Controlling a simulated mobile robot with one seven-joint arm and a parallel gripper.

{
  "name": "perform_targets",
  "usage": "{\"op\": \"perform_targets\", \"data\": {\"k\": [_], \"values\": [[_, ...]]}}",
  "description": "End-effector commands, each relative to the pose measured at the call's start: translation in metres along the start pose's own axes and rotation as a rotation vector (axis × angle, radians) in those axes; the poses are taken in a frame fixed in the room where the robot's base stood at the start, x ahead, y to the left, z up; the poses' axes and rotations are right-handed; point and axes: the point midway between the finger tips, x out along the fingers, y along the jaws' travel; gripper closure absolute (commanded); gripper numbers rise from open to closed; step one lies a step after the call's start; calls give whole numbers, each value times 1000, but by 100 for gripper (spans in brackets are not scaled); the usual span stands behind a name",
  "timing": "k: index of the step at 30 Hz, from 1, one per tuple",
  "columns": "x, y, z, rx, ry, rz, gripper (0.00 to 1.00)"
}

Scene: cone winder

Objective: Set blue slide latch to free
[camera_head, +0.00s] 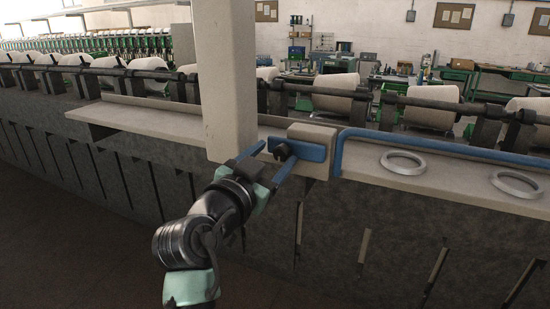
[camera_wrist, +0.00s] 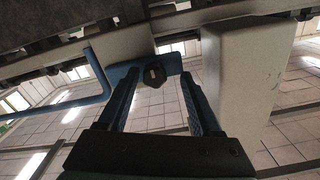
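The blue slide latch (camera_head: 314,153) is a flat blue plate on a beige block at the front of the machine's ledge. Its dark knob (camera_head: 282,151) faces my gripper. My gripper (camera_head: 279,154) is at the latch with its two blue fingers apart. In the wrist view, the knob (camera_wrist: 154,76) shows between the open fingertips (camera_wrist: 160,75), nearer the left one, with the blue plate (camera_wrist: 172,64) behind it. I see a gap on both sides of the knob. How deep the fingertips reach around it is hard to tell.
A beige upright post (camera_head: 227,80) stands just left of my gripper, also close on the right in the wrist view (camera_wrist: 242,80). A blue rail (camera_head: 440,147) runs right from the block. Two metal rings (camera_head: 403,162) lie on the ledge. White yarn cones (camera_head: 335,92) line the machine behind.

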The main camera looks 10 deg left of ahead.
Motion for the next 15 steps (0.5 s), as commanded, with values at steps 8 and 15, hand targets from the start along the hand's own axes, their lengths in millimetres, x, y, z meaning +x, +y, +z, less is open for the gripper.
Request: {"op": "perform_targets", "data": {"k": [8, 15], "values": [[-1, 2, 0, 1, 2, 3, 34], [-26, 1, 3, 2, 2, -1, 34]]}}
